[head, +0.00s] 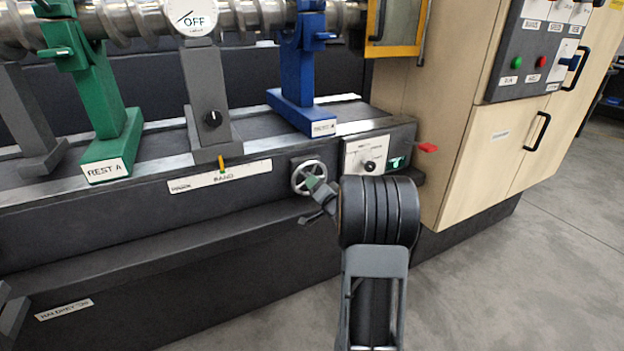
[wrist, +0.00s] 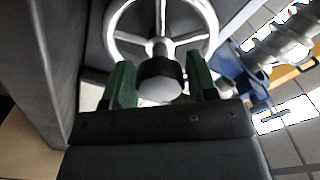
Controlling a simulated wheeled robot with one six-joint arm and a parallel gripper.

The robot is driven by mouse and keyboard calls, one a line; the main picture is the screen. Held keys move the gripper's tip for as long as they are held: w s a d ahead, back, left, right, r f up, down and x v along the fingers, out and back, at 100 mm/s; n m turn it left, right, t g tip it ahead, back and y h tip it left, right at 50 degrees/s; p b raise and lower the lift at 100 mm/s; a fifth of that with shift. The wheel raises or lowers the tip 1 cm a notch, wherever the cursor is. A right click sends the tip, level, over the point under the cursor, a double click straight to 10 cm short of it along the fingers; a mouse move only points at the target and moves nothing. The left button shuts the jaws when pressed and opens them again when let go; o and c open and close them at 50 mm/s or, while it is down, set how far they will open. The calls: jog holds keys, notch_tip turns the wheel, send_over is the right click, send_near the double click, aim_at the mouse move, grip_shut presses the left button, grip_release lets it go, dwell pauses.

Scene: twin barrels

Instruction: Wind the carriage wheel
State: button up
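The carriage wheel (head: 296,178) is a small light-grey spoked handwheel on the dark front of the machine bed. In the wrist view the wheel (wrist: 133,38) fills the top middle. A round grey knob with a black collar (wrist: 160,82) stands out from it toward the camera. My gripper (head: 317,184) is at the wheel's lower right in the head view. In the wrist view my gripper (wrist: 161,84) has its two green fingers apart, one on each side of the knob, with a visible gap on both sides. The head view hides most of the fingers behind my wrist.
A yellow pointer (head: 221,163) stands above the white scale strip (head: 219,177). The green rest (head: 100,115) and blue rest (head: 297,80) stand on the bed. Open floor lies at lower right.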

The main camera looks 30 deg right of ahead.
jog(key=shift+o, duration=1.3)
jog(key=s, duration=0.7)
jog(key=shift+a+p, duration=0.45)
jog(key=s+a+r+n+g+h+p, duration=0.1)
jog(key=a+r+n+g+p, duration=0.15)
jog(key=a+r+p, duration=0.45)
jog(key=s+a+r+n+g+p, duration=0.15)
jog(key=a+r+g+p, duration=0.25)
jog(key=r+p, duration=0.75)
jog(key=s+a+r+n+g+y+p, duration=0.3)
jog(key=s+a+r+n+g+p, duration=0.4)
jog(key=s+a+r+p, duration=0.5)
jog(key=s+a, duration=0.3)
jog(key=shift+s+a+r+n+g+y+p, duration=0.2)
jog(key=shift+s+r+n+g+y+p, duration=0.05)
jog(key=shift+s+n+g+y+p, duration=0.15)
